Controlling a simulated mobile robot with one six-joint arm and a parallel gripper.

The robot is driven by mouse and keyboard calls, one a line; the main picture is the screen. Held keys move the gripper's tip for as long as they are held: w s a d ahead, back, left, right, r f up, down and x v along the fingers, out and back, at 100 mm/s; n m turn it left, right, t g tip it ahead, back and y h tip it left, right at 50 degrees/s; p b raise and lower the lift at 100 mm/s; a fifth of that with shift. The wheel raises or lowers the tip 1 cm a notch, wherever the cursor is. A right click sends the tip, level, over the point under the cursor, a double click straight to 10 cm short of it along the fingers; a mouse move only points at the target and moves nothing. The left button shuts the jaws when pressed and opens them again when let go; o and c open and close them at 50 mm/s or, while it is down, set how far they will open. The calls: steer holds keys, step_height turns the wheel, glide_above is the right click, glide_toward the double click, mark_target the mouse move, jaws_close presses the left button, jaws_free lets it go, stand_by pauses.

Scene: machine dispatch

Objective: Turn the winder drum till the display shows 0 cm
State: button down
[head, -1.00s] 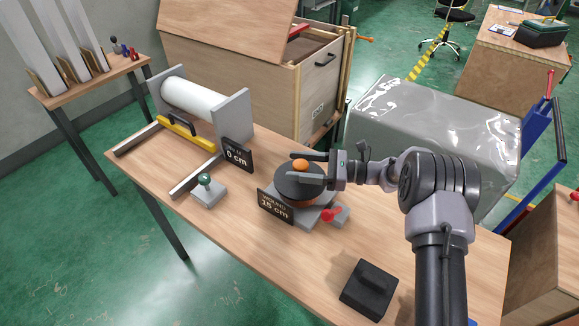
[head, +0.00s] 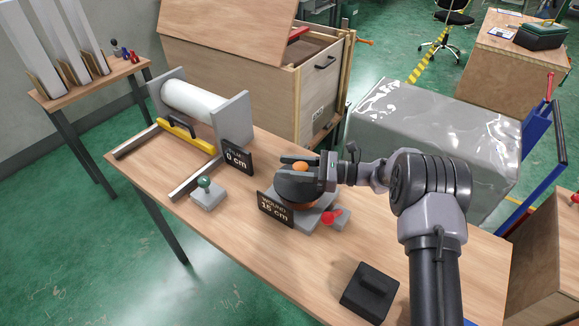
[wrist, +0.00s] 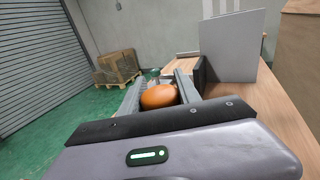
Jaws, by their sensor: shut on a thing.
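The winder has a dark round drum (head: 292,188) with an orange knob (head: 300,167) on top, on a grey base. Its display (head: 275,208) reads "WOUND 15 cm". My gripper (head: 298,168) is at the drum's top, its fingers on either side of the knob and shut on it. In the wrist view the orange knob (wrist: 158,96) sits between the two fingers (wrist: 158,92). The fingers and wrist hide part of the drum top.
A second display (head: 236,157) reads "0 cm" beside a white roll (head: 193,98) in a grey stand. A yellow bar (head: 187,134) lies before the roll. A green-knobbed block (head: 207,194), a red lever (head: 331,216) and a black block (head: 370,292) are on the table.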

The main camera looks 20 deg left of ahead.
steer(key=shift+f, duration=0.1)
steer(key=shift+f+n+g+b, duration=0.25)
steer(key=shift+n+g+b, duration=0.25)
steer(key=shift+b, duration=0.55)
steer(key=g+b, duration=0.1)
steer(key=n+g+b, duration=0.1)
steer(key=shift+s+f+h+b, duration=0.1)
steer(key=shift+f+h+b, duration=0.2)
steer(key=shift+b, duration=0.1)
steer(key=n+g+b, duration=0.1)
steer(key=n+g+h+b, duration=0.1)
steer(key=b, duration=0.1)
steer(key=shift+s+d+r+g, duration=0.15)
steer(key=shift+s+r+g, duration=0.05)
steer(key=shift+s+g, duration=0.15)
steer(key=shift+s+r+n+g+h+b, duration=0.1)
steer(key=shift+r+n+g+h+b, duration=0.3)
steer(key=shift+g+b, duration=0.25)
steer(key=c, duration=0.9)
jaws_free()
